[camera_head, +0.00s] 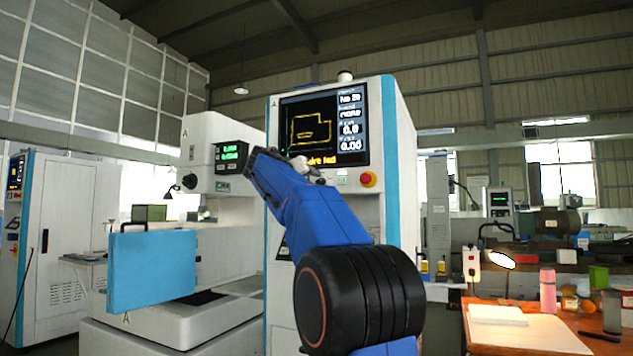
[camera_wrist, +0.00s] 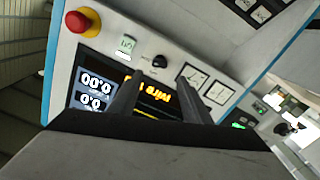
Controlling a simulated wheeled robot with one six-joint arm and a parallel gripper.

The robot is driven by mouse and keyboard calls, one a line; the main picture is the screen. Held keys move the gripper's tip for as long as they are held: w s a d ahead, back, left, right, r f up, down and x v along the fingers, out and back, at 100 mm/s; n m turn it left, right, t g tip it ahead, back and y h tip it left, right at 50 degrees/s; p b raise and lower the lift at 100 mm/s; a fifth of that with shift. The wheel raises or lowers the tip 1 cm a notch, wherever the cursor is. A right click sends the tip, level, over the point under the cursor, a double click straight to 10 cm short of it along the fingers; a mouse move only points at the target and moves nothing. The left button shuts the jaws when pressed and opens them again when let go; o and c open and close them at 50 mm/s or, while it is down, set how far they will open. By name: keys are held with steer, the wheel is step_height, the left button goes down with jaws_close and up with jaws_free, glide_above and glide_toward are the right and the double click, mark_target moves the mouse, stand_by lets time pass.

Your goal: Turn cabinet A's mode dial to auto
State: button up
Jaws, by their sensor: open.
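Cabinet A (camera_head: 393,150) is a white cabinet with blue edges, a large dark screen and a control strip below it. In the wrist view a small black knob (camera_wrist: 160,61), which looks like the mode dial, sits on that strip (camera_wrist: 195,55) between a green-lit switch (camera_wrist: 127,43) and two white gauges (camera_wrist: 192,77). Its setting and labels are too small to read. My gripper (camera_wrist: 158,83) is open and empty, pointing at the panel. The knob shows just beyond the gap between its fingertips, with no contact visible. In the head view my arm hides the dial.
A red emergency button (camera_head: 369,179) sits on the strip's right end; it also shows in the wrist view (camera_wrist: 83,22). A cluttered wooden bench (camera_head: 520,335) with a lit lamp is at right.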

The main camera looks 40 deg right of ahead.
mark_target(319, 180)
steer(key=x, duration=0.8)
steer(key=shift+d, duration=0.3)
steer(key=c, duration=1)
